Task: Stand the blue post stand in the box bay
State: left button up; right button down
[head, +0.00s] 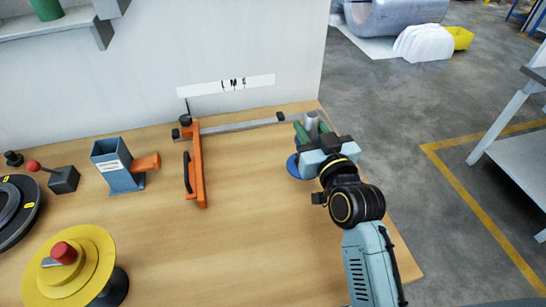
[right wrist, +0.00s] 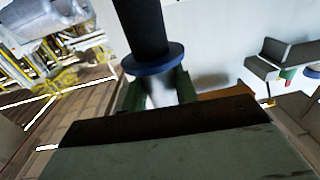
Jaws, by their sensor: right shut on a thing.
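My right gripper (head: 313,130) is over the right end of the wooden table, its green fingers shut on the post stand. In the head view, the stand shows a grey post top (head: 311,119) between the fingers and part of a round blue disc (head: 293,166) below and left of the gripper. The right wrist view shows the blue disc (right wrist: 153,60) with a dark cylinder on it, just beyond the fingers (right wrist: 157,90). The gripper hides much of the stand; I cannot tell whether it touches the table. I cannot make out which place is the box bay. My left gripper is out of view.
An orange-handled bar tool (head: 196,165) lies left of the gripper. Further left are a blue-grey holder (head: 116,168), a dark box with a red knob (head: 63,180) and a yellow spool (head: 85,268). The wall strip (head: 226,85) bears letters. The table's front middle is clear.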

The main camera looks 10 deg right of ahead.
jog(key=w+a+r+n+y, duration=0.1)
jog(key=w+a+r+y, duration=0.1)
jog(key=w+a+r, duration=0.3)
notch_tip(320, 180, down, 10)
jog(key=w+d+b, duration=0.1)
jog(key=d, duration=0.1)
jog(key=shift+w+f, duration=0.15)
jog(key=shift+d, duration=0.1)
jog(key=shift+f+b, duration=0.1)
jog(key=shift+b, duration=0.2)
jog(key=c, duration=1.1)
grip_release()
jog(key=shift+f, duration=0.1)
